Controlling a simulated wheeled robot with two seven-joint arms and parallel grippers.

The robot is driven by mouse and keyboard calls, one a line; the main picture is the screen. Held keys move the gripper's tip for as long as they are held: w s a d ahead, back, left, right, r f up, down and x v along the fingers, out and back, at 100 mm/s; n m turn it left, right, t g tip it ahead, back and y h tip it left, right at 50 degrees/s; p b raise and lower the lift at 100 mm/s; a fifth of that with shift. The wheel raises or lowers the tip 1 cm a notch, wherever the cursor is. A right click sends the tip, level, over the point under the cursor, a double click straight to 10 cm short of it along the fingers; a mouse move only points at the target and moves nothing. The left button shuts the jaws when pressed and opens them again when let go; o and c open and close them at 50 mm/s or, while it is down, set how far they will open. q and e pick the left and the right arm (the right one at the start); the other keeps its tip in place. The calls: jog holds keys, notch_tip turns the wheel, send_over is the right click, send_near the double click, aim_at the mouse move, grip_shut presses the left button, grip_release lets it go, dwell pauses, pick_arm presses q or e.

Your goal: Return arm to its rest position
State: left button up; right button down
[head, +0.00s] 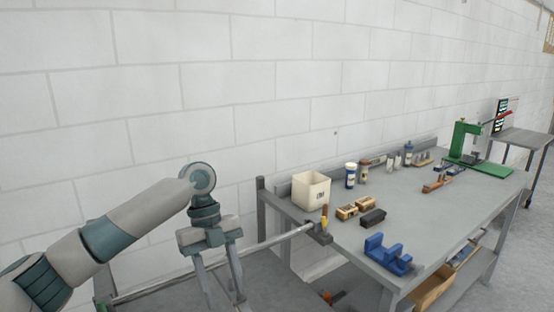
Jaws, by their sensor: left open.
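My left arm reaches in from the lower left of the head view. Its left gripper (226,298) points down, with its two grey fingers spread apart and nothing seen between them. It hangs left of the grey workbench (345,247), in front of a grey surface and a long metal bar (270,242). The fingertips are close to the bottom edge of the view, and I cannot tell whether they touch anything. My right gripper is not in view.
The workbench holds a white box (312,190), a blue vise-like block (388,254), small brown blocks (353,209), a black block (373,218), several bottles (350,176) and a green press (462,139). A white brick wall (280,80) stands behind. A second table (524,138) is far right.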

pick_arm(q)
jog(key=s+d+f+n+t+h, duration=0.1)
jog(key=s+d+f+n, duration=0.3)
jog(key=f, duration=0.4)
jog(key=s+d+f+n+t+h, duration=0.1)
jog(key=s+f+n+t, duration=0.1)
jog(key=s+f+n, duration=0.5)
jog(key=s+d+f+n+t+h, duration=0.1)
jog(key=s+d+f, duration=0.25)
jog(key=f, duration=0.65)
jog(key=s+a+f+n+t+y, duration=0.2)
jog(key=s+a+f+n+y, duration=0.1)
jog(key=s+a+n, duration=0.6)
jog(key=s+a+f+n+t+y, duration=0.1)
jog(key=s+a+f+n+y, duration=0.15)
jog(key=s+a+n, duration=0.6)
jog(key=s+a+f+m+g, duration=0.1)
jog(key=s+f, duration=0.1)
jog(key=f, duration=1.2)
jog(key=s+a+f+m, duration=0.1)
jog(key=s+f+m, duration=0.1)
jog(key=f, duration=1.3)
jog(key=s+a+f+g, duration=0.1)
jog(key=s+a+f, duration=0.2)
jog(key=s+f, duration=1.5)
